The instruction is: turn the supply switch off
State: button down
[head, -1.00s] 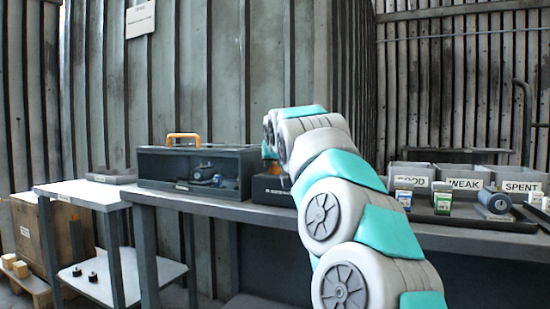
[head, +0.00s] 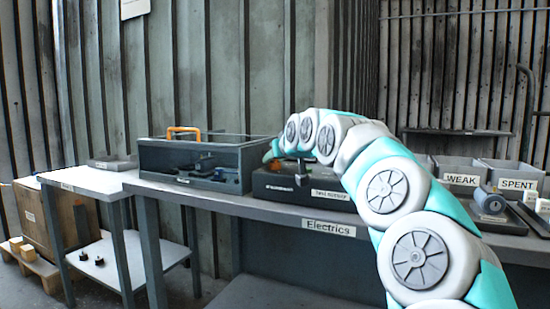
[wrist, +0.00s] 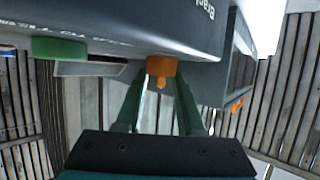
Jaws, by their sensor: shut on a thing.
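An orange knob (wrist: 160,67), which looks like the supply switch, sticks out from the dark box (wrist: 110,22) in the wrist view. My gripper (wrist: 159,88) has one finger on each side of it and is shut on it. The switch's exact position cannot be read. In the head view the dark box (head: 268,186) stands on the bench, with a label on its front. My gripper (head: 302,176) is at its front, small and partly hidden by my arm.
A grey glass-fronted case (head: 160,160) with an orange handle (head: 184,131) stands left of the box. Bins marked WEAK (head: 461,180) and SPENT (head: 517,184) stand at the right behind a tray. A white side table (head: 95,180) is at the left.

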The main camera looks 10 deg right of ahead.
jog(key=shift+f, duration=0.3)
jog(key=c, duration=0.8)
grip_release()
jog(key=shift+r, duration=0.1)
jog(key=shift+c, duration=0.2)
jog(key=shift+r, duration=0.1)
jog(key=shift+s+d+r, duration=0.1)
jog(key=shift+s+r, duration=0.15)
jog(key=shift+s, duration=0.25)
jog(key=v, duration=0.6)
jog(key=shift+s+b, duration=0.3)
jog(key=shift+b, duration=0.1)
jog(key=shift+r, duration=0.1)
